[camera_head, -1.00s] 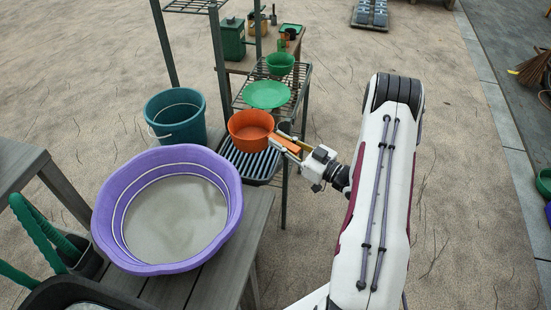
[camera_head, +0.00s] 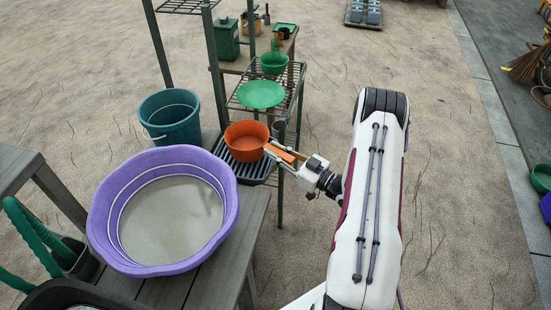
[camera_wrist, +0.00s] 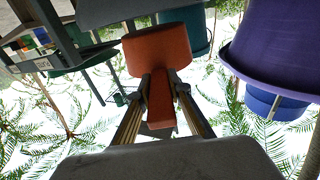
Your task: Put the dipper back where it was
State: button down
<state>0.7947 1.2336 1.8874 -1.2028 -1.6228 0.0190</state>
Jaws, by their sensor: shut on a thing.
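The orange dipper (camera_head: 246,139) is a round bowl with a straight handle, upright over the dark slatted tray at the near end of the rack. My gripper (camera_head: 276,152) is shut on the handle from the right. In the wrist view the dipper's bowl (camera_wrist: 157,48) is beyond the fingertips, and its handle lies between the two fingers of my gripper (camera_wrist: 161,84). I cannot tell whether the bowl touches the tray. The handle's hold is partly hidden by the fingers in the head view.
A green plate (camera_head: 261,94) and green bowl (camera_head: 274,62) sit on the wire rack behind. A teal bucket (camera_head: 171,117) stands to the left. A large purple basin (camera_head: 103,205) is on the bench in front. A rack post (camera_head: 216,70) rises close left of the dipper.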

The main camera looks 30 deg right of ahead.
jog(key=shift+f, duration=1.8)
jog(key=c, duration=1.8)
grip_release()
jog(key=shift+c, duration=0.2)
jog(key=shift+r, duration=0.15)
jog(key=v, duration=1.2)
